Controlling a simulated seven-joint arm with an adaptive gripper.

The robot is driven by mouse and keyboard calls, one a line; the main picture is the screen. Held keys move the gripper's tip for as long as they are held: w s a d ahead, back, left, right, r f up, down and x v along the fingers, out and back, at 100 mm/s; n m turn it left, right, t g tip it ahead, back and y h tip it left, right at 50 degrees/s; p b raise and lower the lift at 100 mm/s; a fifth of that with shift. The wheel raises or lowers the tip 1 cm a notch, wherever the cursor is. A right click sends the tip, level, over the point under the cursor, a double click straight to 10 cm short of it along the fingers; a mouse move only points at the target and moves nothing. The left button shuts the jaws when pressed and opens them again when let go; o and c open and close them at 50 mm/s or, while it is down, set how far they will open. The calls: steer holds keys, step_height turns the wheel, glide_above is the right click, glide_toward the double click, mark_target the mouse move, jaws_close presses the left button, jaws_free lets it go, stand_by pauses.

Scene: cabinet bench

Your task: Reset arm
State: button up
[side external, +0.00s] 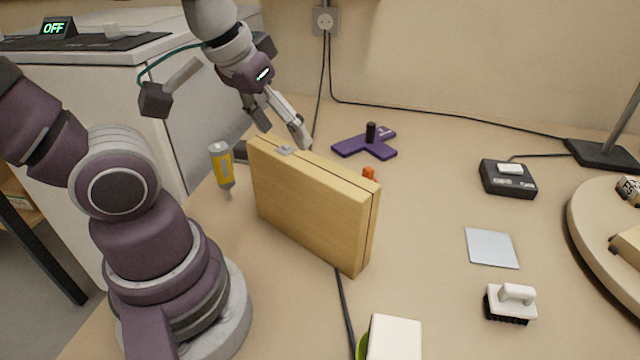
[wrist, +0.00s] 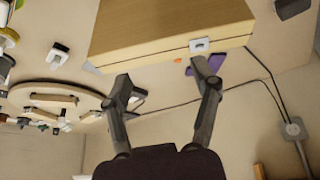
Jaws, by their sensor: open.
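My gripper (side external: 280,130) is open and empty, just behind and above the far top edge of a closed wooden case (side external: 305,205) standing upright on the bench. In the wrist view my gripper's two fingers (wrist: 162,85) are spread apart, and the wooden case (wrist: 165,30) with its metal latch (wrist: 200,45) lies beyond the fingertips. I cannot tell from these views whether a fingertip touches the case.
A black box (side external: 508,178), a pale square (side external: 491,248), a brush (side external: 511,302) and a round board (side external: 590,235) are at right. Cables cross the bench.

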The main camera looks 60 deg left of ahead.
steer(key=d+m, duration=0.1)
steer(key=m, duration=0.1)
steer(key=d+m+h, duration=0.1)
steer(key=d, duration=0.1)
steer(key=shift+s+m+t, duration=0.4)
stand_by(0.7)
